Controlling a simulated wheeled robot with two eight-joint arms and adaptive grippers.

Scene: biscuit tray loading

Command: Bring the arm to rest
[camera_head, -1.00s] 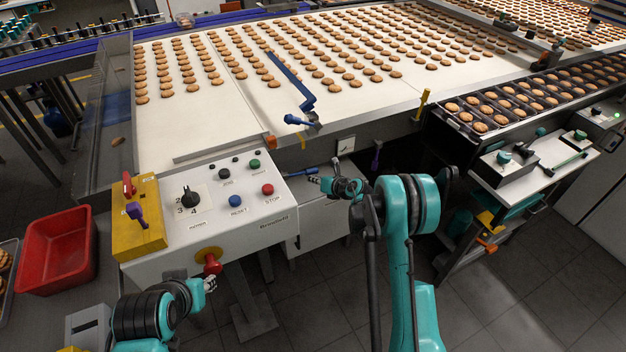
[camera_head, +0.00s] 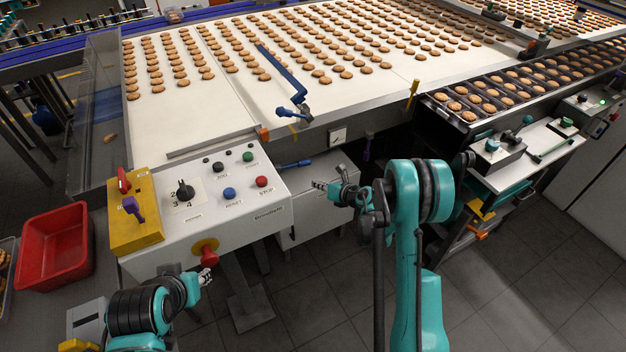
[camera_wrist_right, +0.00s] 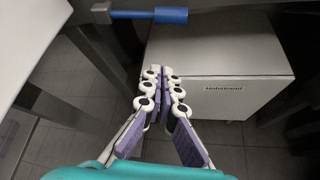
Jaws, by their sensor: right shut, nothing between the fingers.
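My right gripper (camera_head: 322,186) is shut and empty. It hangs in front of the conveyor, to the right of the control panel and below and right of a blue-handled lever (camera_head: 295,164). In the right wrist view its fingertips (camera_wrist_right: 164,72) are close together, with the blue handle (camera_wrist_right: 150,15) beyond them and apart. My left gripper (camera_head: 207,279) is small at the lower left, below the red knob on the panel's front. Whether its fingers are open or shut is unclear.
The control panel (camera_head: 233,205) stands left of my right arm. A white cabinet (camera_wrist_right: 220,85) lies under the conveyor (camera_head: 210,110). A side table (camera_head: 520,165) is at the right. A red bin (camera_head: 55,245) is at the far left. Floor between is clear.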

